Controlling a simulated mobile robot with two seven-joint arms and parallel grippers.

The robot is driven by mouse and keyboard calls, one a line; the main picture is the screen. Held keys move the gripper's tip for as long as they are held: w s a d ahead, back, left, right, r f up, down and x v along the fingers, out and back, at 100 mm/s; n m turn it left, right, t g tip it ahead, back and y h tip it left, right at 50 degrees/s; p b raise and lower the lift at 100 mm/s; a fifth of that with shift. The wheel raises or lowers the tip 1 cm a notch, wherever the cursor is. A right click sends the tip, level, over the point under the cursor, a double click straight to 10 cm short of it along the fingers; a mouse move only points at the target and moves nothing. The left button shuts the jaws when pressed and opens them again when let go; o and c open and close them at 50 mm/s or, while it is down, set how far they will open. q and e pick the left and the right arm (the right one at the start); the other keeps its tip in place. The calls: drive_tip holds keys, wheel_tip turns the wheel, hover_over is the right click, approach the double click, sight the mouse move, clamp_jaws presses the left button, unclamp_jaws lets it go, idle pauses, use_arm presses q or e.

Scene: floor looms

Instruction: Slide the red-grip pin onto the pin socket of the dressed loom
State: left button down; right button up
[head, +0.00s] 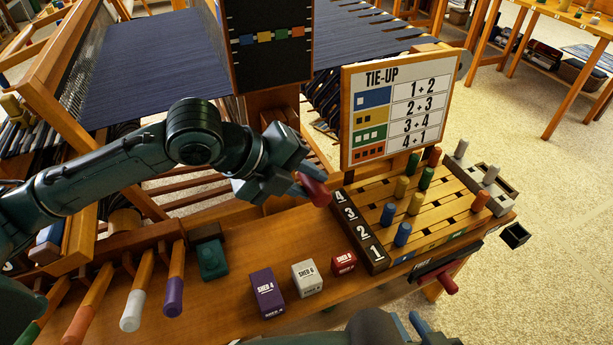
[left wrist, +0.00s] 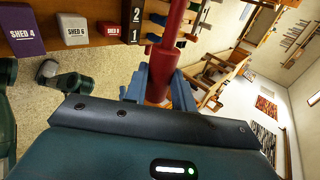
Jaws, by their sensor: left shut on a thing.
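My left gripper (head: 296,184) is shut on the red-grip pin (head: 314,189), holding it above the bench beside the number block. In the left wrist view the red grip (left wrist: 160,70) sits between the blue fingers (left wrist: 160,88), with more red extending beyond them toward the top. My right gripper (head: 409,325) shows only partly at the bottom edge; its jaw opening is unclear. The dressed loom carries dark blue warp (head: 150,60) behind my left arm. I cannot make out its pin socket with certainty.
A slatted pegboard (head: 448,205) with coloured pegs and a TIE-UP sign (head: 400,105) stand right of the pin. Shed blocks in purple (head: 267,292), grey (head: 307,278) and red (head: 343,263) sit in front. Another red handle (head: 447,283) projects below the board.

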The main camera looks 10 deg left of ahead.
use_arm(q)
drive_tip(key=shift+w+a+p, duration=0.35)
drive_tip(key=shift+w+a, duration=0.25)
drive_tip(key=shift+w, duration=0.3)
drive_tip(key=shift+w+a+p, duration=0.35)
drive_tip(key=shift+w+a, duration=0.25)
drive_tip(key=shift+w, duration=0.3)
drive_tip(key=shift+p, duration=0.45)
drive_tip(key=shift+w+a+p, duration=0.35)
drive_tip(key=shift+w+a, duration=0.1)
drive_tip(key=shift+w, duration=0.25)
drive_tip(key=shift+w+a+p, duration=0.3)
drive_tip(key=shift+w+a, duration=0.15)
drive_tip(key=shift+w, duration=0.2)
